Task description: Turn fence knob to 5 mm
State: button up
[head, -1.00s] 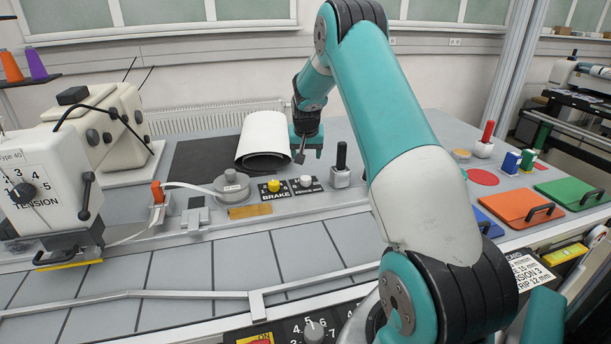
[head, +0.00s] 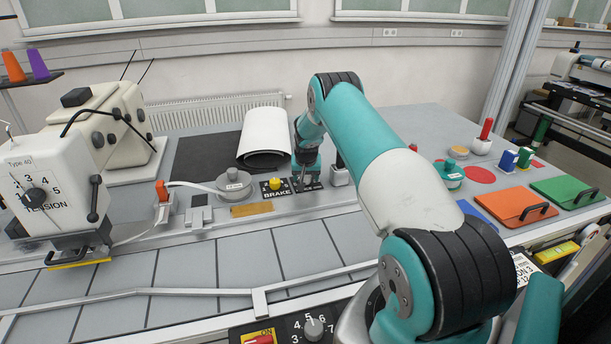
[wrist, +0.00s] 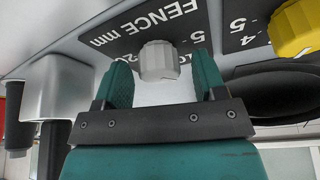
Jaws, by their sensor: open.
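The fence knob (wrist: 158,60) is a pale grey faceted knob on a dark panel (wrist: 118,37) marked "FENCE mm" in the wrist view. My gripper (wrist: 160,72) is open, with one teal finger on each side of the knob and a visible gap to each. It is not closed on the knob. The knob's pointer and most of its scale are hidden, so I cannot read its setting. In the head view my gripper (head: 307,168) is over the fence panel (head: 311,187) and hides the knob.
The yellow brake knob (head: 275,184) sits just left of my gripper. A grey post with a black handle (head: 340,172) stands close on the right. A white roll (head: 264,138) lies behind. A round grey weight (head: 233,183) is farther left. The grey slatted surface in front is clear.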

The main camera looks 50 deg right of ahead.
jog(key=c, duration=0.9)
jog(key=shift+f+n+b, duration=0.1)
jog(key=shift+n+b, duration=0.2)
jog(key=shift+b, duration=0.25)
jog(key=shift+f+n+t+b, duration=0.1)
jog(key=shift+n+t+b, duration=0.2)
jog(key=shift+n+b, duration=0.45)
jog(key=n+y+b, duration=0.1)
jog(key=n+b, duration=0.2)
jog(key=b, duration=0.1)
jog(key=shift+d+t+y, duration=0.1)
jog(key=shift+t+y, duration=0.2)
jog(key=shift+t, duration=0.1)
jog(key=n+y+b, duration=0.1)
jog(key=n+b, duration=0.1)
jog(key=shift+n+b, duration=0.3)
jog(key=shift+n, duration=0.05)
jog(key=shift+r+n+y+b, duration=0.15)
jog(key=shift+n+y+b, duration=0.35)
jog(key=shift+n, duration=0.5)
jog(key=shift+r+n+y+b, duration=0.1)
jog(key=shift+n+y+b, duration=0.2)
jog(key=shift+n+b, duration=0.55)
jog(key=shift+n, duration=0.25)
